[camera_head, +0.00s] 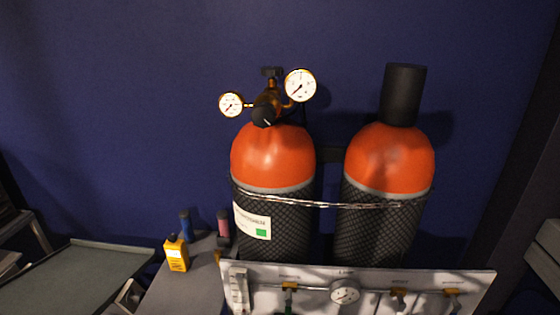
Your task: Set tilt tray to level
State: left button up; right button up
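A flat grey-green tray (85,278) with a thin raised rim is at the lower left, and is probably the tilt tray. Its near part is cut off by the bottom edge of the picture. From this one view I cannot tell whether it is level or tilted. A small pale bracket-like part (128,297) stands at its right side. Neither of my grippers shows in the head view.
Two orange-topped gas cylinders (273,155) (390,160) are chained at the centre, one with gauges. A white panel (370,280) with a gauge and valves stands before them. A yellow device (176,254) sits on a grey surface (190,285) beside the tray.

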aim_at(82, 278)
jog(key=u, duration=2.1)
